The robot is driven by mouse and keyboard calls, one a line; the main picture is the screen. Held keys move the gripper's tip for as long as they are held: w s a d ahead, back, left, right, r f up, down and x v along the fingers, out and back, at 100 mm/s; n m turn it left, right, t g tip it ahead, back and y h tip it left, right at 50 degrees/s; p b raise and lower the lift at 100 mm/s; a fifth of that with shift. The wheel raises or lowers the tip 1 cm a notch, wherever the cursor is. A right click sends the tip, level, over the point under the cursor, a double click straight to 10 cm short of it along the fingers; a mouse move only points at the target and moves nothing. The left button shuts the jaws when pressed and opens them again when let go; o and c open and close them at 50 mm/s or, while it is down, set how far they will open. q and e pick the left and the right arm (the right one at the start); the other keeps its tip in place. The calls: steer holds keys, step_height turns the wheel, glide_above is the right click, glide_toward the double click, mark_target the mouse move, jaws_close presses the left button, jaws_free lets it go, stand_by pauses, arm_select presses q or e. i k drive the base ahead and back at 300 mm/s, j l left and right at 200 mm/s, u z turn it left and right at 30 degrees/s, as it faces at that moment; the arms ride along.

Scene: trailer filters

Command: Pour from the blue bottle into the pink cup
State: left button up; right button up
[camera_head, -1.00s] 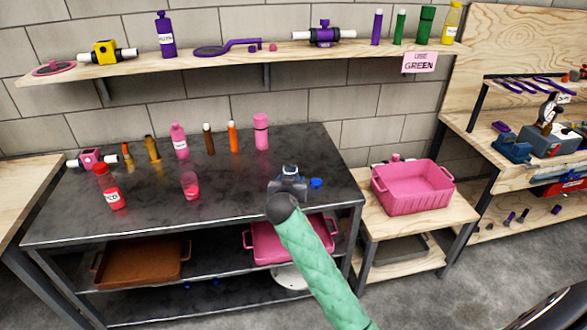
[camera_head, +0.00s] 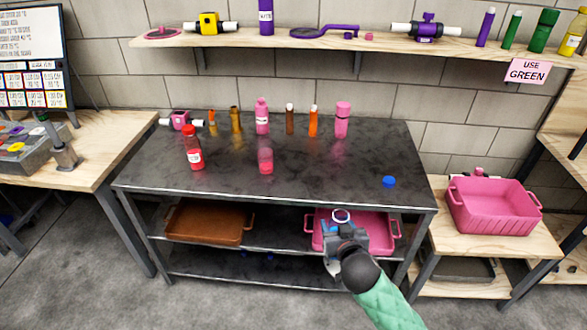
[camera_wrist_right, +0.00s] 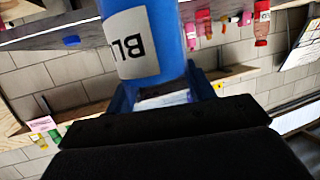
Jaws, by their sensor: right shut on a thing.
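The pink cup (camera_head: 265,161) stands upright on the dark table, left of centre, with pink in its lower part. My right gripper (camera_head: 340,236) is in front of the table's front edge, right of and nearer than the cup. It is shut on the blue bottle (camera_wrist_right: 155,45), whose white label with "BL" shows in the right wrist view. In the head view the bottle is mostly hidden by my gripper; a pale ring at its top (camera_head: 341,216) shows. A blue cap (camera_head: 389,181) lies on the table's right part. My left gripper is out of view.
A red bottle (camera_head: 193,150) stands left of the cup. A pink bottle (camera_head: 262,117), an orange bottle (camera_head: 313,121) and a pink container (camera_head: 342,119) stand along the back. A pink tray (camera_head: 377,239) sits on the shelf below.

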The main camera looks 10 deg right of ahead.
mark_target(265, 155)
steer(key=l+u, duration=0.2)
steer(key=u, duration=0.2)
steer(key=l+u, duration=0.15)
steer(key=u, duration=0.25)
steer(key=l+u, duration=0.2)
steer(key=u, duration=0.15)
